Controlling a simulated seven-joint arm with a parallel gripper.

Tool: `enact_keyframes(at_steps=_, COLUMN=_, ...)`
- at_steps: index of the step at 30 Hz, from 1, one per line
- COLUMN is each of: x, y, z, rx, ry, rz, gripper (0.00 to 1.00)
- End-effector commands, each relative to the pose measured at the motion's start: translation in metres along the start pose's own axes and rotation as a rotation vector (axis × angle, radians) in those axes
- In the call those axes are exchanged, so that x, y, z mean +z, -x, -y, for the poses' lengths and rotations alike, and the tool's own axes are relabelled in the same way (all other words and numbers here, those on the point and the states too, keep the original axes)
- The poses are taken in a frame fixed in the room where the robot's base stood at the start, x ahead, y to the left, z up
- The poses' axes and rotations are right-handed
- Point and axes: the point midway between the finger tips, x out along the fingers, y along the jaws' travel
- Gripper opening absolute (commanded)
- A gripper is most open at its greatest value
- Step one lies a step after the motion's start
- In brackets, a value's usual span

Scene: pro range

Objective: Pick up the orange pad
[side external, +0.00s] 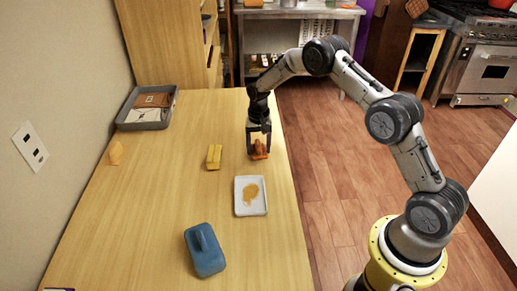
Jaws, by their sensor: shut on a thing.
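The orange pad (260,146) is a small orange-brown piece near the right edge of the wooden table, with a raised part on top. My gripper (259,152) points down over it, with one finger on each side, shut on it. The fingers hide part of its sides. The pad appears to be at the table surface; I cannot tell whether it is lifted clear.
On the wooden table (150,215) are a yellow block (214,157), a white tray (241,207) with an orange-yellow patch, a blue handled object (205,252), a grey bin (146,125) with packets, and an orange-yellow item (115,153) by the wall. The table's right edge is close to my gripper.

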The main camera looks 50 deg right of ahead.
Motion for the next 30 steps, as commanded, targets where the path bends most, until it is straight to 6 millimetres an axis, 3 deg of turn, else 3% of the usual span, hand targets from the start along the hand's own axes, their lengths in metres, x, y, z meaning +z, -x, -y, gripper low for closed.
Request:
enact_keyframes(at_steps=5, x=-0.001, y=0.009, z=0.000, rx=-0.002, ry=0.000, rz=-0.003, gripper=0.15)
enact_keyframes(at_steps=11, x=0.002, y=0.036, z=-0.001, rx=-0.001, ry=0.000, rz=-0.003, gripper=0.15)
enact_keyframes(at_steps=20, x=0.048, y=0.096, z=-0.025, rx=-0.002, ry=0.000, rz=-0.003, gripper=0.15)
enact_keyframes(at_steps=30, x=0.104, y=0.121, z=-0.055, rx=-0.001, ry=0.000, rz=-0.001, gripper=0.15)
